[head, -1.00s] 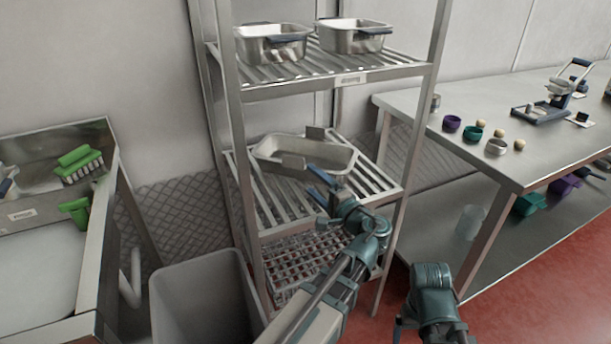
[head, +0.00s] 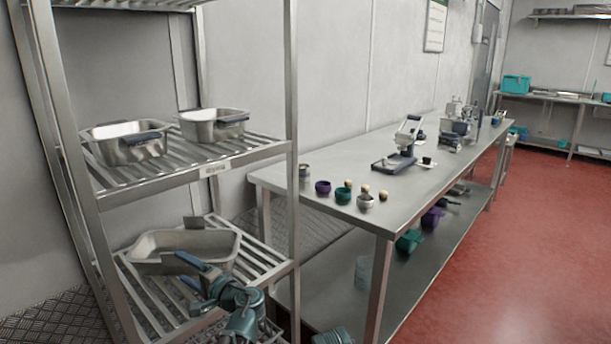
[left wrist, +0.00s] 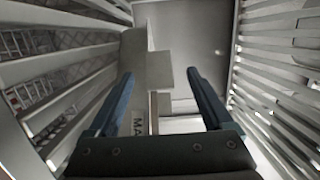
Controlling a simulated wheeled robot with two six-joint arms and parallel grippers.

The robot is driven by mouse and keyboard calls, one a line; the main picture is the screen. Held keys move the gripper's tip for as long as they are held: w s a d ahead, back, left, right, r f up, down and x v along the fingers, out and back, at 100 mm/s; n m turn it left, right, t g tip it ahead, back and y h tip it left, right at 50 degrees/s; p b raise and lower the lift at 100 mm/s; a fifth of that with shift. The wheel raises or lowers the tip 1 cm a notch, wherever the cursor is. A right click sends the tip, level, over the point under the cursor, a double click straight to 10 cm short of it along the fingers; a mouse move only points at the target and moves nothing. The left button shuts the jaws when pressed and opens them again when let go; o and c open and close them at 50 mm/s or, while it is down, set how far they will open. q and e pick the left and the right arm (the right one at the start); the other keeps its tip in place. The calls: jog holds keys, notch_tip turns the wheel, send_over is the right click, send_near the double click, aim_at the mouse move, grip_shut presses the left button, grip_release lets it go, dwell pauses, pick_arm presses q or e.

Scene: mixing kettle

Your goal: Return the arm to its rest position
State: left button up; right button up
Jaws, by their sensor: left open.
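My left gripper (head: 190,271) is open on the lower shelf level, at the front of a grey metal pan (head: 222,245). Its dark blue fingers lie close to the pan's near upright tab; in the head view I cannot tell whether they touch it. In the left wrist view the fingers (left wrist: 160,74) are spread apart with nothing gripped between them. A flat grey tab and a partly hidden label show beyond the gap. My left arm comes up from the bottom edge of the head view. My right gripper is out of view.
The metal rack (head: 292,180) surrounds the left gripper with posts and slatted shelves. Two metal pans, one left (head: 128,146) and one right (head: 212,127), stand on the shelf above. A steel table (head: 300,170) with small cups and a press stands to the right. Red floor (head: 480,270) is open beyond.

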aim_at(169, 259)
pick_arm(q)
jog(key=x, duration=0.5)
jog(key=shift+w+a+f, duration=0.1)
jog(key=shift+a, duration=0.1)
